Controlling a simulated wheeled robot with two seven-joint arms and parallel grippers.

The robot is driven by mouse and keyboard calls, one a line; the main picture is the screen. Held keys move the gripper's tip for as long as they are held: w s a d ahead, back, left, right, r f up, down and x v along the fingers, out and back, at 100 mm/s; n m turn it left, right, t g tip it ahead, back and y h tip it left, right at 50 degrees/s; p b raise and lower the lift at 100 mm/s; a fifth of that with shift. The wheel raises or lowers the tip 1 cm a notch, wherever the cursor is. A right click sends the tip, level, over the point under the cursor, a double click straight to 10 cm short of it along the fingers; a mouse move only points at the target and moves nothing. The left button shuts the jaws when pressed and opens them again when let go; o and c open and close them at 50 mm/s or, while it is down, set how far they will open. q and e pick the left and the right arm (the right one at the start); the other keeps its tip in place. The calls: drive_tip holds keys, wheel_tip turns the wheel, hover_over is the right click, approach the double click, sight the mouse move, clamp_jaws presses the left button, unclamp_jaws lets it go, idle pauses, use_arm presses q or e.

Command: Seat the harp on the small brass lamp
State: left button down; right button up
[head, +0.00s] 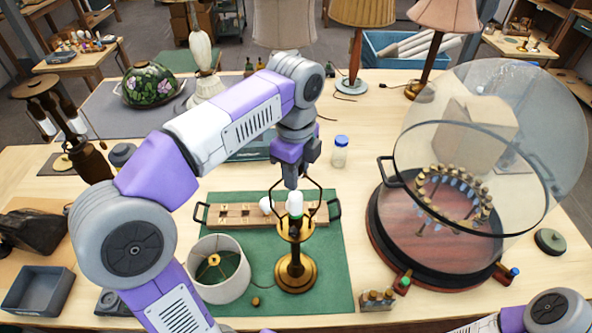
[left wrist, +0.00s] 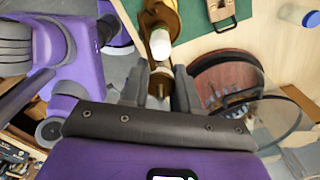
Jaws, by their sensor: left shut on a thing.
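The small brass lamp (head: 295,272) stands upright on the green mat (head: 336,262), with a white bulb (head: 295,204) at its top. My left gripper (head: 291,182) is above the bulb, pointing down, shut on the top of the harp (head: 320,194). The harp's thin dark wires spread on both sides of the bulb and run down toward the lamp's brass collar. I cannot tell whether its feet are in the holder. In the left wrist view the gripper fingers (left wrist: 160,90) are in front of the bulb (left wrist: 160,44); the harp is hard to make out there.
A white drum shade (head: 219,268) stands left of the lamp, and a wooden strip tray (head: 240,215) lies behind it. A large glass dome (head: 470,150) over a round red-brown base (head: 390,235) is at right. A small blue-capped jar (head: 340,152) stands behind. Metal blocks (head: 377,300) are front right.

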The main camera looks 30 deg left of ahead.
use_arm(q)
drive_tip(key=shift+f, duration=0.15)
drive_tip(key=c, duration=0.8)
unclamp_jaws()
wheel_tip(320, 180, up, 8)
drive_tip(key=shift+f+p, duration=0.2)
drive_tip(key=shift+p, duration=0.65)
